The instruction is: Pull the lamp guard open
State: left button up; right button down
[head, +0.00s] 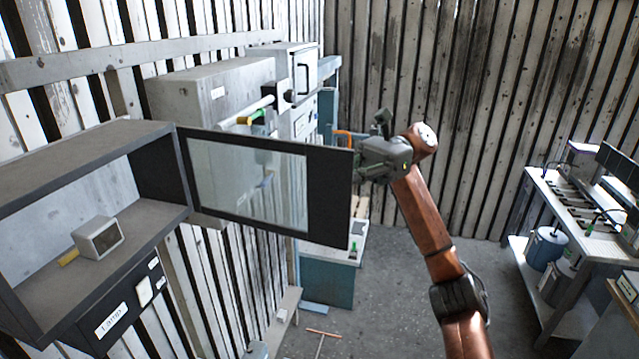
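The lamp guard (330,195) is a dark-framed panel with a clear window. It is hinged on the right side of the grey lamp cabinet (85,160) and stands swung outward, so the cabinet front is open. Inside the cabinet sits a small grey box-shaped lamp (97,238). My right gripper (368,150) is at the guard's free outer edge. One finger points up, and the lower part is close to or behind the edge; I cannot tell whether it touches the guard. My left gripper is not in view.
Below the lamp is a panel with a "Lamp" label (111,320) and a switch (144,291). Grey wall boxes (215,90) with a yellow and green handle stand behind the guard. A workbench (560,205) is at the right. Open floor (385,300) lies between.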

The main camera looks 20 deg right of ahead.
jog(key=shift+w+d+f, duration=0.1)
jog(key=shift+w, duration=0.1)
dwell(0.3)
jog(key=c, duration=2.4)
grip_release()
jog(key=shift+o, duration=0.3)
jog(key=shift+d, duration=0.2)
jog(key=v, duration=0.7)
jog(key=shift+d, duration=0.2)
